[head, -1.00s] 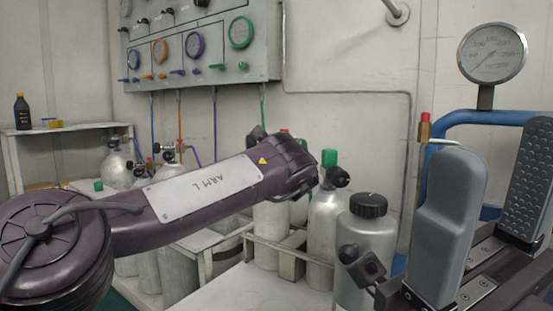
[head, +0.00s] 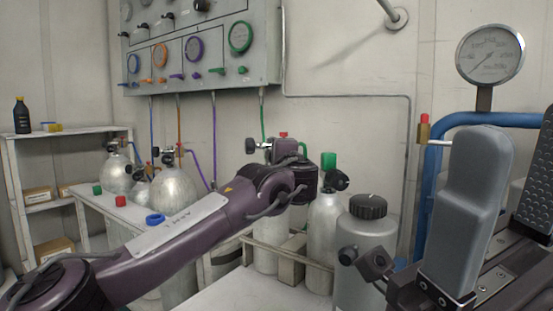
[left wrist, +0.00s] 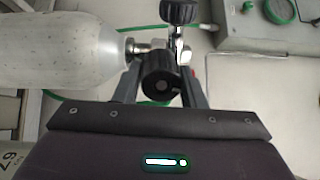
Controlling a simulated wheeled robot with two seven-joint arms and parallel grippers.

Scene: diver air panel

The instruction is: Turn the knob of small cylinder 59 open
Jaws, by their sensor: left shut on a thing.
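In the left wrist view a pale small cylinder (left wrist: 60,52) lies at the left, its metal valve pointing right. A black knob (left wrist: 160,86) on that valve sits between the two fingers of my left gripper (left wrist: 163,78), which is shut on it. A second black knob (left wrist: 180,12) is above it. In the head view my left gripper (head: 285,151) is at the valve on top of a small cylinder (head: 266,249), mostly hidden by my wrist. A number label at the wrist view's lower left is cut off and unclear. My right gripper (head: 506,145) is open and empty at the right.
Beside it stands a small cylinder (head: 322,225) with a green cap (head: 328,160), then a grey bottle (head: 367,245) with a black lid. A gauge panel (head: 205,60) hangs behind. More cylinders (head: 172,190) stand left.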

